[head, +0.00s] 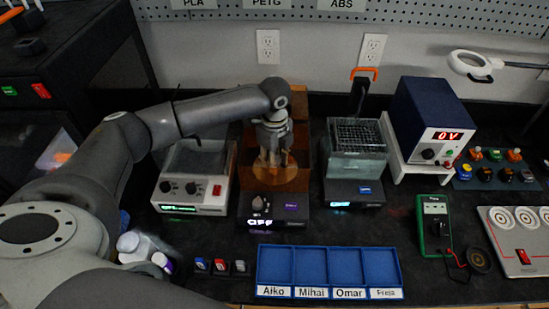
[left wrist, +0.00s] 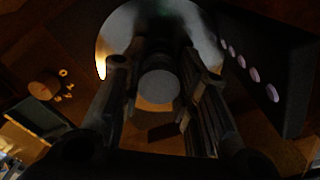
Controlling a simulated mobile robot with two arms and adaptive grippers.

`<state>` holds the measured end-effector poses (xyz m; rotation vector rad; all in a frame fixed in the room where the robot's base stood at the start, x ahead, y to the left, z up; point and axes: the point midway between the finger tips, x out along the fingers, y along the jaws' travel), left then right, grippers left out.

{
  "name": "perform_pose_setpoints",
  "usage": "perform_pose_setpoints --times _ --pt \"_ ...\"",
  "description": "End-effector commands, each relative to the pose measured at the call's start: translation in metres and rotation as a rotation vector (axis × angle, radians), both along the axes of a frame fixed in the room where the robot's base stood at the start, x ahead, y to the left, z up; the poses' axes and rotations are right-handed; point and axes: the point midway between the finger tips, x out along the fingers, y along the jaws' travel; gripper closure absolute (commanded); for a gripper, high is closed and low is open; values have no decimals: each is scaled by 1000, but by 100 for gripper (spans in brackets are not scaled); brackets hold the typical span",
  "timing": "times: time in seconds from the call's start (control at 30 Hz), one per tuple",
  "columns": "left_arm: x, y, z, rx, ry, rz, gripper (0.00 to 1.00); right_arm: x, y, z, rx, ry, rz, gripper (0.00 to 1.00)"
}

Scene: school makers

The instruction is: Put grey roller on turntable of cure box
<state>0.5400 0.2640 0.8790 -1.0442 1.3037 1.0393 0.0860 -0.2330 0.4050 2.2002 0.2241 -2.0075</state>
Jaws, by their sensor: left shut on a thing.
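The cure box (head: 276,206) stands open at the middle of the bench, with amber inner walls and a lit front display reading OFF. My left gripper (head: 272,150) reaches down into it over the turntable. In the left wrist view the turntable is a shiny round disc (left wrist: 118,35) beyond the fingers. My left gripper (left wrist: 158,105) is shut on the grey roller (left wrist: 158,87), whose round end shows between the fingers. In the head view the roller is mostly hidden by the gripper. Whether the roller touches the turntable cannot be told. My right gripper is out of view.
A wash unit (head: 356,165) stands close on the right of the cure box, and a grey device (head: 192,192) close on the left. A blue sorting tray (head: 328,268) with name labels lies in front. Small bottles (head: 135,245) stand at the left front. Purple lights (left wrist: 254,75) line one inner wall.

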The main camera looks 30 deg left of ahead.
Motion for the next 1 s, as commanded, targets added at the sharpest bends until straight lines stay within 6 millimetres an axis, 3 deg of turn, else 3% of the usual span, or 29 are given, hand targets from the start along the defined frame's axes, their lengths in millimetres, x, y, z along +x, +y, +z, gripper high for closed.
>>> perform_pose_setpoints --times 0.07,0.1,0.27,0.67,1.0 --pt "0 0 -2 0 1 0 85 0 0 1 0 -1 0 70" --pt "0 0 -2 0 0 0 69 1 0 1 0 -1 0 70" --pt "0 0 -2 0 0 0 50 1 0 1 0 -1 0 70" --pt "0 0 5 0 -1 0 50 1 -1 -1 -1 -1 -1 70" --pt "1 0 71 -1 -5 -1 50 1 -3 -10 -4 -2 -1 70"
